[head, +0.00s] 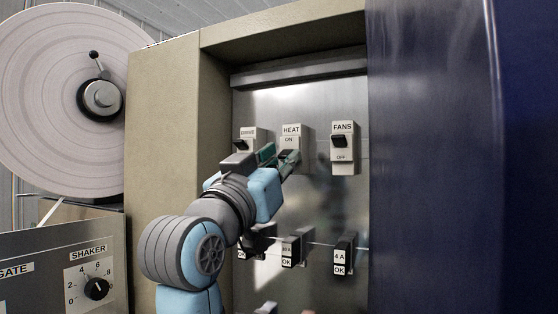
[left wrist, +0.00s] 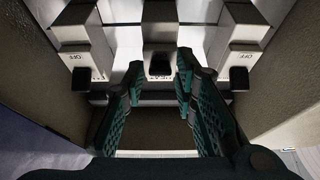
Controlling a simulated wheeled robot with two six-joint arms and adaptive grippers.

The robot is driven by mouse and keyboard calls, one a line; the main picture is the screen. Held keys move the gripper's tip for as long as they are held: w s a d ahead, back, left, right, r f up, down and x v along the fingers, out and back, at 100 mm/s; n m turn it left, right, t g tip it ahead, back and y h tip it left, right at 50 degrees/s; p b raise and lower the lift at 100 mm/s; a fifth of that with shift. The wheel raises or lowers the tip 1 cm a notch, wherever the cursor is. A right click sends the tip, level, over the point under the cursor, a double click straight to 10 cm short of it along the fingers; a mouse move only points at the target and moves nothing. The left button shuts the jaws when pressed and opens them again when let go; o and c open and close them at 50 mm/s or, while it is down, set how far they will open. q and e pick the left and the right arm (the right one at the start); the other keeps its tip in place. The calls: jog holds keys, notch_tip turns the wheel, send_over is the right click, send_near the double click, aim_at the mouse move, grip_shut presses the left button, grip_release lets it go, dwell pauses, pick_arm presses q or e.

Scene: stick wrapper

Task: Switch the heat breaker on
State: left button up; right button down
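The HEAT breaker (head: 291,132) is the middle switch in the upper row of a metal panel, with the word ON showing below its name. In the left wrist view, its black lever (left wrist: 160,67) lies between the fingertips. My left gripper (head: 279,157) is in front of the lower part of this breaker and hides most of its lever in the head view. In the left wrist view the gripper (left wrist: 158,72) has its teal fingers apart, with gaps on both sides of the lever. My right gripper is not in view.
The FANS breaker (head: 342,152) is to the right, lever up with OFF showing below. Another breaker (head: 247,137) is to the left, partly hidden. Lower switches (head: 343,255) sit beneath. The recess wall (head: 213,110) and a blue panel (head: 430,150) flank the space.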

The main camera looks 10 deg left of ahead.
aim_at(289, 149)
pick_arm(q)
grip_shut()
jog(key=r+g+p, duration=0.1)
jog(key=g+p, duration=0.1)
jog(key=p, duration=0.1)
jog(key=r+g+y+p, duration=0.1)
jog(key=g+p, duration=0.1)
jog(key=p, duration=0.2)
jog(key=r+g+y+p, duration=0.1)
jog(key=p, duration=0.3)
jog(key=shift+s+a+r+g, duration=0.15)
jog(key=shift+s+g, duration=0.1)
jog(key=shift+g, duration=0.15)
jog(key=shift+g+p, duration=0.5)
jog(key=shift+p, duration=0.2)
jog(key=shift+o, duration=2.4)
grip_release()
